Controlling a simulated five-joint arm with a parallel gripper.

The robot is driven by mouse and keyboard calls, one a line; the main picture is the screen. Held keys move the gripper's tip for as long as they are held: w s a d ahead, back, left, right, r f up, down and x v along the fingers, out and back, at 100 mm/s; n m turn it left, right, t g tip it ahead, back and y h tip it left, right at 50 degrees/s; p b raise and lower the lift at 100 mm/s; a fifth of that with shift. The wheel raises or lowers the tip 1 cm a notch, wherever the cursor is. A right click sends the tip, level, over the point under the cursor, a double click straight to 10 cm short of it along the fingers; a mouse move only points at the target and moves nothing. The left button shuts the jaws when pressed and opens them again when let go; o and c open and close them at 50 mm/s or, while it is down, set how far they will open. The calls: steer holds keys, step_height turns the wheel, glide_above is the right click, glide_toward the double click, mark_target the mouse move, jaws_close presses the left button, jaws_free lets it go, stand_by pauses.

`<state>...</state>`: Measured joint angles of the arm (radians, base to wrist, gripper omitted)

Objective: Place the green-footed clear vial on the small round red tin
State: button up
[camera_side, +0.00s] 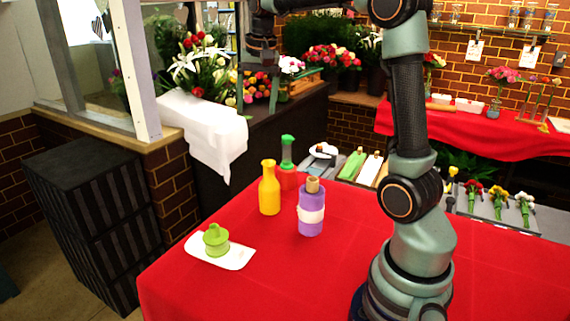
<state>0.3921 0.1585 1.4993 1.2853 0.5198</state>
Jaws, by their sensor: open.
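The clear vial (287,152) has a green top and a green foot and stands upright near the far left part of the red table. The small round red tin (287,182) shows directly below its foot, so the vial appears to rest on the tin. The red tin blends with the red cloth, and its lower edge is hard to make out. My gripper (258,93) is open and empty, above and to the left of the vial, clear of it.
A yellow bottle (269,188) stands close left of the tin. A purple jar (311,212) with a white band and a brown stopper stands in front to the right. A green lidded pot (215,238) sits on a white tray (235,259). The red table's (330,280) front is clear.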

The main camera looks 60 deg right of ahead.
steer(key=s+a+f+n+t, duration=0.1)
steer(key=s+a+f+n, duration=0.1)
steer(key=s+a+n, duration=0.3)
steer(key=s+a+f+n+t, duration=0.2)
steer(key=s+a+n, duration=0.3)
steer(key=s+a, duration=0.3)
steer(key=a+f, duration=0.1)
steer(key=a, duration=0.3)
steer(key=shift+f+t+y, duration=0.15)
steer(key=shift+t+y, duration=0.15)
steer(key=shift+y, duration=0.1)
steer(key=shift+a, duration=0.1)
